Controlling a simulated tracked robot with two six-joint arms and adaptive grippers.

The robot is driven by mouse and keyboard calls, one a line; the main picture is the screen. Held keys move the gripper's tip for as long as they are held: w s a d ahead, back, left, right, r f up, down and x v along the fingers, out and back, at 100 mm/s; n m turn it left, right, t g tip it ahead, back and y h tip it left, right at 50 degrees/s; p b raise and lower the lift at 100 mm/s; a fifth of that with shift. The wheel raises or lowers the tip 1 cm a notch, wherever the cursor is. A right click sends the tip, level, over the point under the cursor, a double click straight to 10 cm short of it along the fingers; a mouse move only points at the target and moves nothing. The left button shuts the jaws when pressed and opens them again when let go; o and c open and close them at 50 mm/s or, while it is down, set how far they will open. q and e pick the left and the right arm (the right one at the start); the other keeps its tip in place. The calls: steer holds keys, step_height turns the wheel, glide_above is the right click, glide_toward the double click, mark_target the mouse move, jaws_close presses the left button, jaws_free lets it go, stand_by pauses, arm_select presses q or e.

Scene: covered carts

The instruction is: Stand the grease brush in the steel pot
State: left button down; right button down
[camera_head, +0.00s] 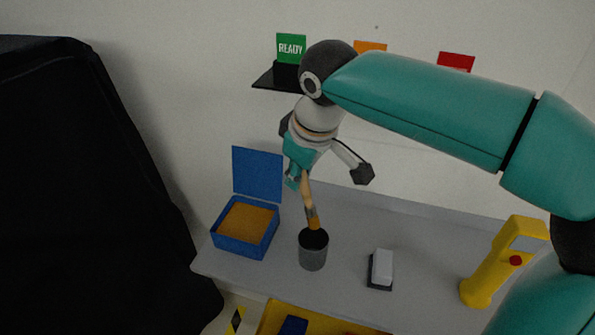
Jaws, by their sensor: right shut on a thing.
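The steel pot (313,259) is a grey cylinder with a dark opening, upright on the grey table (345,215). The grease brush (307,190) has a pale wooden handle and orange-brown bristles. It hangs nearly upright, bristles down, its lower end overlapping the pot's dark mouth. I cannot tell whether the tip is inside the rim or just above it. My right gripper (296,179) is shut on the upper handle, above the pot; its fingers partly hide the handle. My left gripper is not in view.
An open blue box (229,243) with orange contents stands left of the pot. A white block on a dark base (382,268) and a yellow handled tool (490,270) are to the right. A black covered shape (80,190) fills the left. A shelf (276,82) holds a green READY sign (291,47).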

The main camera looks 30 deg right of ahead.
step_height(320, 180, down, 8)
steer(key=b, duration=0.6)
steer(key=shift+s, duration=0.1)
stand_by(0.3)
steer(key=c, duration=1)
jaws_free()
steer(key=v, duration=1.1)
steer(key=shift+s+r, duration=0.15)
steer(key=shift+r, duration=0.25)
